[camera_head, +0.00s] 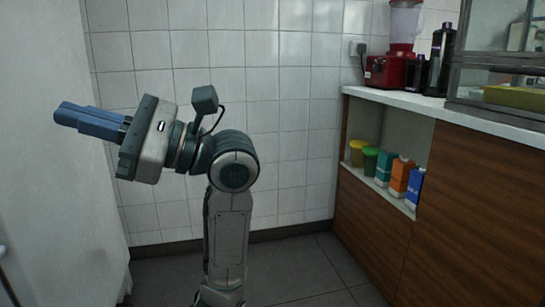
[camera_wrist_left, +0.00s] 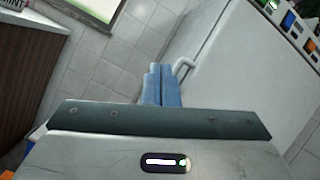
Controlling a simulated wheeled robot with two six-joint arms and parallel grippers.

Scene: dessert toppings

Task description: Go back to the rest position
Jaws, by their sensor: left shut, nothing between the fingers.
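My left gripper (camera_head: 62,115) is raised at the left of the head view and points left toward a white panel. Its blue fingers are shut together with nothing between them. In the left wrist view the blue fingers (camera_wrist_left: 153,72) lie side by side, in front of a white door with a handle. My right gripper is in neither view.
A wooden counter (camera_head: 480,190) with a white top stands at the right. A red blender (camera_head: 390,72) and dark bottles stand on it. Cups and cartons (camera_head: 401,178) sit in its niche. A white panel (camera_head: 45,200) is at the left. The tiled floor (camera_head: 300,268) is clear.

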